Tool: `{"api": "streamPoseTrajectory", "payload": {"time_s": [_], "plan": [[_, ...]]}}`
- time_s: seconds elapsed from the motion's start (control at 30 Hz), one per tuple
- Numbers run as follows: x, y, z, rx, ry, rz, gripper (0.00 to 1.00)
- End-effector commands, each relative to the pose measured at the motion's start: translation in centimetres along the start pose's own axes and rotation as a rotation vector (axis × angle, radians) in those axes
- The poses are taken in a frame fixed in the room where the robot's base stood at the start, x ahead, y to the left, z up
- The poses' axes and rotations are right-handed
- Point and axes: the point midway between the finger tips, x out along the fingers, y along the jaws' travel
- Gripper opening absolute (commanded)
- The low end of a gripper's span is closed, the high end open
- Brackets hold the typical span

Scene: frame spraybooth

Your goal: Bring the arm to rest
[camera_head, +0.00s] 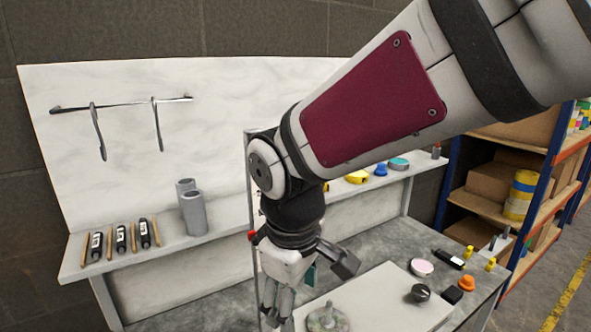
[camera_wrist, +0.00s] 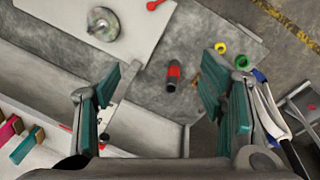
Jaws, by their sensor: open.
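My arm comes in from the upper right in the head view and bends down at the wrist. My gripper (camera_head: 277,307) hangs fingers-down over the grey bench (camera_head: 385,240), just left of a white board (camera_head: 385,290). In the wrist view my gripper (camera_wrist: 160,85) shows two teal-padded fingers spread wide apart, with nothing held between them. A black and red cylinder (camera_wrist: 173,75) shows beyond the gap, lower down on the grey surface. My arm hides part of the bench and the back panel.
A round metal piece (camera_head: 326,318) lies on the board. An orange-topped item (camera_head: 466,283) and a dark knob (camera_head: 420,292) are at its right. A storage rack (camera_head: 515,185) stands at right.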

Motion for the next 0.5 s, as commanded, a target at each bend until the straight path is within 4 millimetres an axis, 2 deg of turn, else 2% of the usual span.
{"api": "streamPoseTrajectory", "payload": {"time_s": [0.03,0.23,0.4,0.5], "plan": [[-2.2,0.9,2.4,0.086,0.01,0.018,0.64],[-7.4,2.2,10.6,0.406,0.048,0.061,0.64],[-10.7,1.4,17.1,0.672,0.097,0.08,0.64],[-12.1,0.4,20.1,0.809,0.13,0.083,0.64]]}}
